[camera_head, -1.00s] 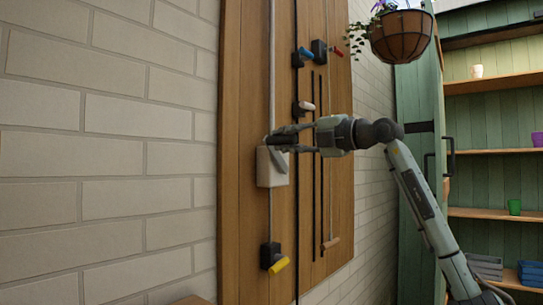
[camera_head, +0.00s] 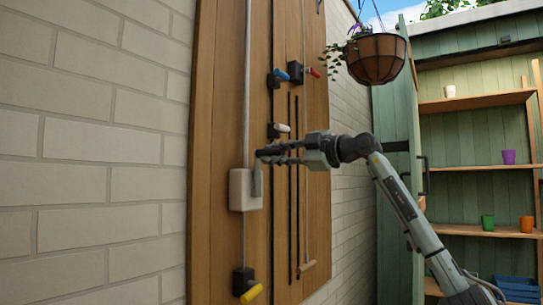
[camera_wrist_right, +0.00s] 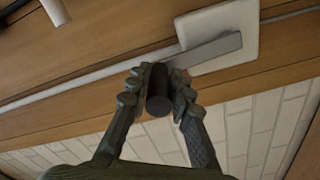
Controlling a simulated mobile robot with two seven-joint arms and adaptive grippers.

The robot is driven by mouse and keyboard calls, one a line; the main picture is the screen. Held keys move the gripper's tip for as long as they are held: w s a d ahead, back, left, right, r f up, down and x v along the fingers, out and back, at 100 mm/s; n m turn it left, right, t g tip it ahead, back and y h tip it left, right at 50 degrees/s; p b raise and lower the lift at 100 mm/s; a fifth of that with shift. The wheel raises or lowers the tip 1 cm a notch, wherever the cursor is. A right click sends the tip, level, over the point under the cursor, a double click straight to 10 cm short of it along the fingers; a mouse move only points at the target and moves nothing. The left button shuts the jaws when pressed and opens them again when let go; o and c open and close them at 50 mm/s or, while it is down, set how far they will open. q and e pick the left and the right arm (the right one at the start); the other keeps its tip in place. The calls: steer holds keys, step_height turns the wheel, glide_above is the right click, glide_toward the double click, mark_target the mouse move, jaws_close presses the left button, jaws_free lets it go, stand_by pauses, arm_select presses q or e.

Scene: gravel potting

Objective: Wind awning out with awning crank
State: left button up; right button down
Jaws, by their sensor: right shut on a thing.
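A white box (camera_head: 245,190) is mounted on the wooden wall panel, with a grey pole running above and below it. A flat grey crank arm (camera_head: 256,180) points up from it; in the wrist view the arm (camera_wrist_right: 205,50) runs from the white box (camera_wrist_right: 235,20) to a dark cylindrical handle (camera_wrist_right: 158,92). My right gripper (camera_head: 263,156) is above the box, its fingers around that handle, one on each side in the wrist view (camera_wrist_right: 159,88). In the head view the fingers hide the handle. My left gripper is out of view.
Other cranks on the panel have blue (camera_head: 281,74), red (camera_head: 313,73), white (camera_head: 282,127) and yellow (camera_head: 251,293) handles. A hanging flower basket (camera_head: 377,58) is above my right arm. A green cabinet (camera_head: 480,110) with pots on shelves stands right.

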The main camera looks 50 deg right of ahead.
steer(key=shift+d+r+m, duration=0.2)
steer(key=shift+d+m, duration=0.1)
steer(key=c, duration=1.3)
jaws_free()
steer(key=shift+s, duration=0.1)
steer(key=shift+c, duration=0.2)
steer(key=shift+f, duration=0.1)
steer(key=shift+a, duration=0.1)
steer(key=s+d, duration=0.1)
steer(key=s, duration=1)
steer(key=shift+s, duration=0.4)
steer(key=shift+s, duration=0.1)
